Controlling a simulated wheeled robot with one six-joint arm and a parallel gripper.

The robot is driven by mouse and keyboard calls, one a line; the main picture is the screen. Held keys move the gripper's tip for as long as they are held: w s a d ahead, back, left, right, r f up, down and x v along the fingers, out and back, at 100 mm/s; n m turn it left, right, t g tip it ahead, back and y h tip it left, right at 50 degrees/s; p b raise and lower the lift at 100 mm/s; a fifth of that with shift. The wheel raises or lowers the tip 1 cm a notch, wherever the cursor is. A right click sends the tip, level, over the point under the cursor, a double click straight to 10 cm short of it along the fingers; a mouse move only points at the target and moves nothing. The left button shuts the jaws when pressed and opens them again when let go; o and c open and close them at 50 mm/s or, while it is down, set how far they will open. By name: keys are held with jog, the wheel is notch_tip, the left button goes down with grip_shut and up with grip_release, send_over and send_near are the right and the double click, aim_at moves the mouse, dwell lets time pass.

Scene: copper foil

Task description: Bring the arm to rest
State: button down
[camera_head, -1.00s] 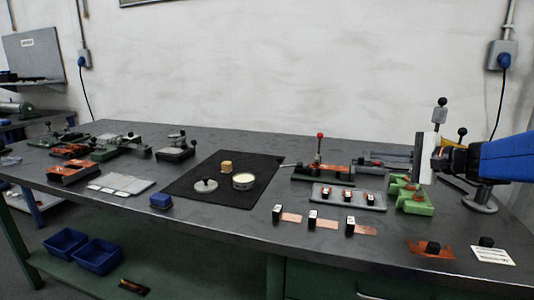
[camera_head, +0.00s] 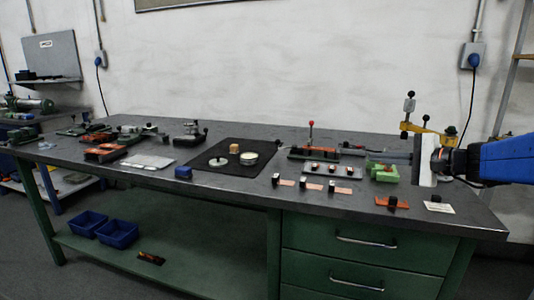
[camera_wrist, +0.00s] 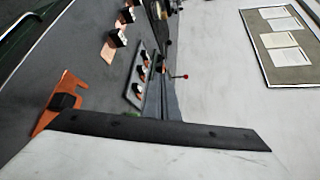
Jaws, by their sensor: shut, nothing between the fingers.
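My arm, blue with a black wrist, reaches in from the right edge in the head view. My gripper (camera_head: 425,160) is at its end, a pale upright plate-like shape above the right end of the bench.
The grey workbench (camera_head: 235,204) holds a black mat (camera_head: 205,168), a green fixture (camera_head: 384,174), copper strips and an orange copper piece (camera_head: 388,203). A red-knobbed lever tool (camera_head: 311,138) stands at the back. Blue bins (camera_head: 118,234) sit on the lower shelf.

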jog(key=s+a+f+n+g, duration=0.1)
jog(key=s+a, duration=0.1)
jog(key=s+a+f+n+g, duration=0.1)
jog(key=s+a+f, duration=0.1)
jog(key=s+a+f+n+g, duration=0.1)
jog(key=s+a+f, duration=0.1)
jog(key=s, duration=0.1)
jog(key=shift+a+f+h, duration=0.15)
jog(key=shift+a+h, duration=0.05)
jog(key=shift+h, duration=0.2)
jog(key=s+a+f+n+g+h, duration=0.1)
jog(key=s+f+n+g+h, duration=0.15)
jog(key=s+f, duration=0.5)
jog(key=s+a+f+n+g+h, duration=0.1)
jog(key=s+f+n+g+h, duration=0.2)
jog(key=s, duration=0.7)
jog(key=s+d+f+n+t+h, duration=0.1)
jog(key=s+d+f+n+h, duration=0.2)
jog(key=s+d+f+n, duration=0.2)
jog(key=shift+s+d+t, duration=0.15)
jog(key=shift+s+t, duration=0.2)
jog(key=shift+s, duration=0.3)
